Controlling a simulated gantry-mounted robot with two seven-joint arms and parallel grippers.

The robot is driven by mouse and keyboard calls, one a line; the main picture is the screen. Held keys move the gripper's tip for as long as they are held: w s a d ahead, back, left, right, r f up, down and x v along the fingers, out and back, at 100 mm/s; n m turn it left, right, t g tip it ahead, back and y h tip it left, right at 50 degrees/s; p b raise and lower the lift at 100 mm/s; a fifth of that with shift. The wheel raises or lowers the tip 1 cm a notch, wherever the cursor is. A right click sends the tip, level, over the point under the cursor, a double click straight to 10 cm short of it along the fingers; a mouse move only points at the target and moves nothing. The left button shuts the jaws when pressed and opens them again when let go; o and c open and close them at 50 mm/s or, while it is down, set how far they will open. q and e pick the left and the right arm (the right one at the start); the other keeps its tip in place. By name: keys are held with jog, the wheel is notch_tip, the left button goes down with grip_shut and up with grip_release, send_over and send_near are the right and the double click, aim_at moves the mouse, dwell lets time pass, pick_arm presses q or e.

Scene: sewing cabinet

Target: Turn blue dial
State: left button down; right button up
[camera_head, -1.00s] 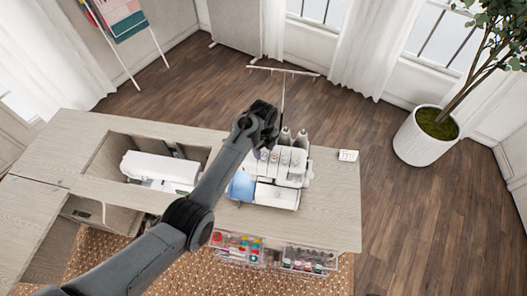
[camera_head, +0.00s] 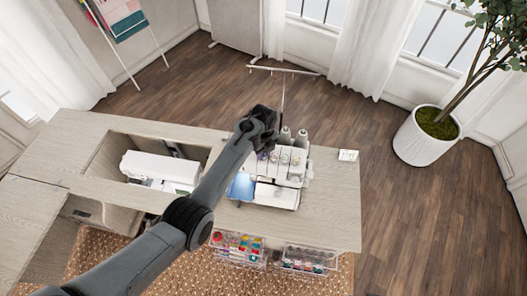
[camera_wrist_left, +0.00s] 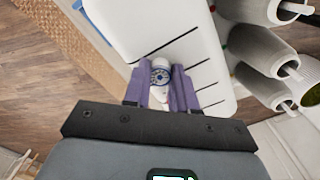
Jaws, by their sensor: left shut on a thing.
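The blue dial (camera_wrist_left: 160,77) is a small round knob with a blue marked ring and a pale centre, on the white front of the serger (camera_head: 277,194). My left gripper (camera_wrist_left: 160,74) has its purple fingers on either side of the dial and is shut on it. In the head view my left arm reaches over the table to the serger, and the dial is hidden behind the wrist. My right gripper is in neither view.
Thread cones (camera_head: 293,136) stand behind the serger, close to my wrist. A white sewing machine (camera_head: 160,170) sits in the cabinet recess at left.

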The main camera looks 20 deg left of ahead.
pick_arm(q)
jog(key=shift+r+n+p, duration=0.2)
jog(key=shift+n+p, duration=0.9)
jog(key=shift+n, duration=0.3)
jog(key=n+p, duration=0.1)
jog(key=n, duration=0.2)
jog(key=shift+n+p, duration=0.3)
jog(key=shift+p, duration=0.05)
jog(key=n+p, duration=0.1)
jog(key=n, duration=0.3)
jog(key=shift+f+n, duration=0.1)
jog(key=shift+n, duration=0.2)
jog(key=n+p, duration=0.1)
jog(key=n, duration=0.4)
